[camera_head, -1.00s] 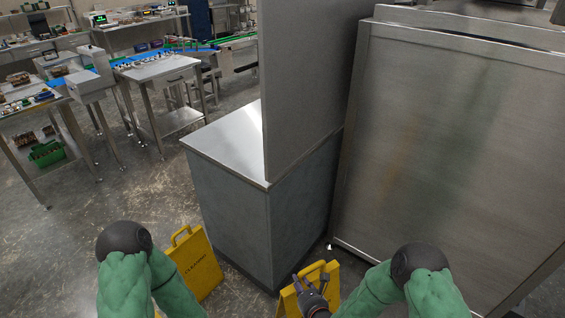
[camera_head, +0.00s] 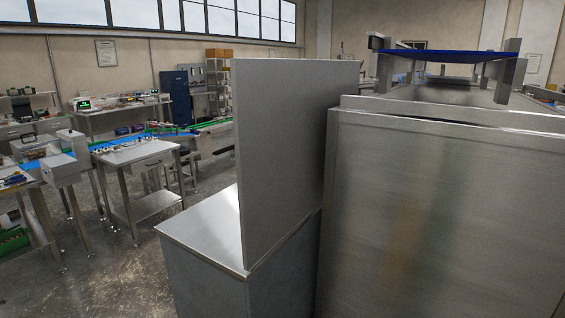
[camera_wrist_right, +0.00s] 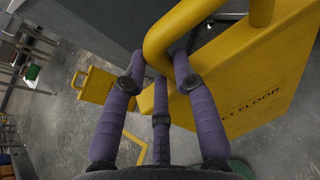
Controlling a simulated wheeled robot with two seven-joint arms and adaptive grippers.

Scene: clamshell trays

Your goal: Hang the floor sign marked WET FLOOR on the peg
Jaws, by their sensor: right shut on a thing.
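My right gripper (camera_wrist_right: 160,80) is shut on the top handle of a yellow floor sign (camera_wrist_right: 250,90) in the right wrist view. Its dark lettering reads "ET FLOOR", with the start hidden behind a finger. A second yellow floor sign (camera_wrist_right: 96,85) stands on the floor further off at left in that view; its lettering is too small to read. Neither sign, nor either arm, shows in the head view. My left gripper is in neither current view. I see no peg in these frames.
A grey upright panel (camera_head: 285,150) stands on a steel-topped cabinet (camera_head: 205,232) in the head view. A large steel housing (camera_head: 450,220) is close on the right. A steel table (camera_head: 135,155) and workbenches stand at left, with open floor between.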

